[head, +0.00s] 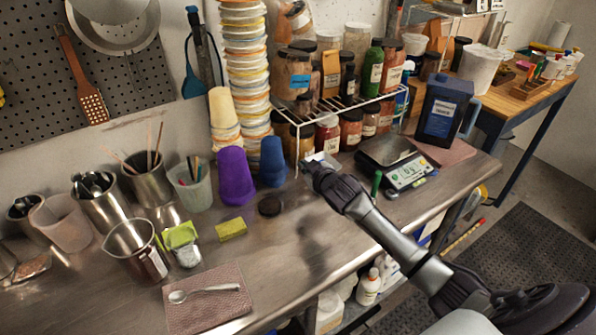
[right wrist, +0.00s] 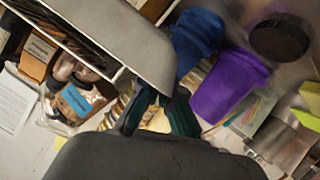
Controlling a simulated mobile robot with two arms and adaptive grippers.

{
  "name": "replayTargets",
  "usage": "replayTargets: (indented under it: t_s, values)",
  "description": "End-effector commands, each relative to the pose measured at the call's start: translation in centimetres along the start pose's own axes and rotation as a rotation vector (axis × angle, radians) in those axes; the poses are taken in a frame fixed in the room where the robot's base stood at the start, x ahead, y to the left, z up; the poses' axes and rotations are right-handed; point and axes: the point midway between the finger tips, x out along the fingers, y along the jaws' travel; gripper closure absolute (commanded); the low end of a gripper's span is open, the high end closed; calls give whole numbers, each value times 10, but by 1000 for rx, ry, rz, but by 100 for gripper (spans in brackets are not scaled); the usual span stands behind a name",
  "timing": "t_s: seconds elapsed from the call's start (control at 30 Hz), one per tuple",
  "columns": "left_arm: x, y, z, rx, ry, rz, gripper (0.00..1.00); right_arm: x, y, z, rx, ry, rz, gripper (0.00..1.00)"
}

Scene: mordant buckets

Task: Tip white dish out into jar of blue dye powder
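My right gripper (head: 318,168) is above the back of the bench, in front of the wire rack. A small white piece, which I take to be the white dish (head: 324,157), is at its fingertips. In the right wrist view a large pale tilted surface, likely the same dish (right wrist: 120,35), reaches down to the dark fingers (right wrist: 158,112), which appear shut on its edge. Whether anything is in the dish is hidden. I cannot pick out the jar of blue dye powder; the gripper may hide it. My left gripper is not in view.
A purple cup (head: 235,178) and blue cup (head: 271,162) stand left of the gripper, with a black disc (head: 269,206) in front. A wire rack (head: 335,108) of jars is behind. The scale (head: 398,160) and blue jug (head: 443,108) are right. The bench's front middle is clear.

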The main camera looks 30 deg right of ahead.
Motion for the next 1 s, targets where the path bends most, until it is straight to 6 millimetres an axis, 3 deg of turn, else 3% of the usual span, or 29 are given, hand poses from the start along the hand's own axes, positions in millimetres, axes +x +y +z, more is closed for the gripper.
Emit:
replayTargets:
  t_s: [0.3,0.6,1.0]
  values:
    - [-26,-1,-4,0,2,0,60,8,2,10,123,-149,-110,100]
    - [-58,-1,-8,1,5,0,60,7,6,2,204,-244,-189,100]
    - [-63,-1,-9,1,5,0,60,8,6,3,240,-286,-225,100]
